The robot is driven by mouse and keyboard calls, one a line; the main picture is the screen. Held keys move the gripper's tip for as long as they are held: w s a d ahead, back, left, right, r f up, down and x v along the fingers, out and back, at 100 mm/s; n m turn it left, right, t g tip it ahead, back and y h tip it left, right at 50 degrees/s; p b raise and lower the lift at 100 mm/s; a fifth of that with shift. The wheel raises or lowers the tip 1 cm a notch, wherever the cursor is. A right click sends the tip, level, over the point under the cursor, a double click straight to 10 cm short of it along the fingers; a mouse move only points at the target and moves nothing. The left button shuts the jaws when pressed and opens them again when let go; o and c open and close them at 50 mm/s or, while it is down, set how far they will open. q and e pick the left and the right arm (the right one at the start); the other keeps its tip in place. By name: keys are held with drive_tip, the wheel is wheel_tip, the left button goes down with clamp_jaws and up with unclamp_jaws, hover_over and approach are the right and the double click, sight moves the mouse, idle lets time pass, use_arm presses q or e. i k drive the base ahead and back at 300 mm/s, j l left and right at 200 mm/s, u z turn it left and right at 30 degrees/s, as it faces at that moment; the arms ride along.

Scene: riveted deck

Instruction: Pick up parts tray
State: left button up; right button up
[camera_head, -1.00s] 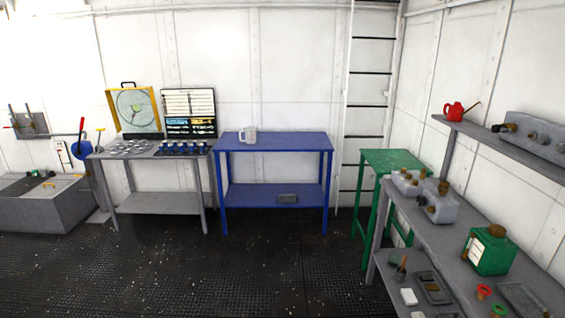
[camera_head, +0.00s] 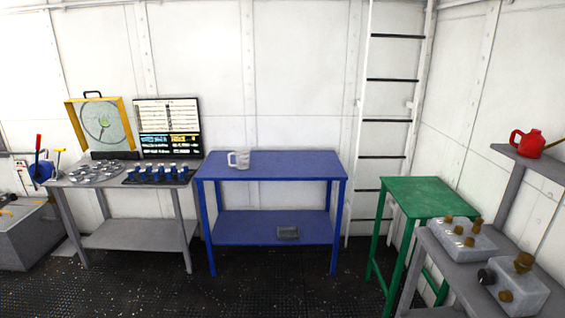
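A small grey tray-like object (camera_head: 288,232) lies on the lower shelf of the blue table (camera_head: 270,164), right of the shelf's middle. It is small in view, and I cannot tell for sure that it is the parts tray or whether anything is in it. A dark flat holder (camera_head: 131,180) with several blue-and-white items in a row sits at the right front of the grey table (camera_head: 83,184). Neither of my grippers is in view.
A clear jug (camera_head: 239,159) stands on the blue table. A green table (camera_head: 430,196) and a grey bench (camera_head: 462,275) with grey units (camera_head: 462,241) stand at the right. A ladder (camera_head: 391,120) is behind. Dark floor (camera_head: 290,290) before the blue table is clear.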

sight(287, 232)
drive_tip(key=i, duration=1.6)
drive_tip(key=i+u, duration=0.15)
drive_tip(key=i, duration=1.45)
drive_tip(key=i+j+z, duration=0.1)
drive_tip(key=i, duration=0.25)
drive_tip(key=i+j+z, duration=0.1)
drive_tip(key=i, duration=0.25)
drive_tip(key=j, duration=0.1)
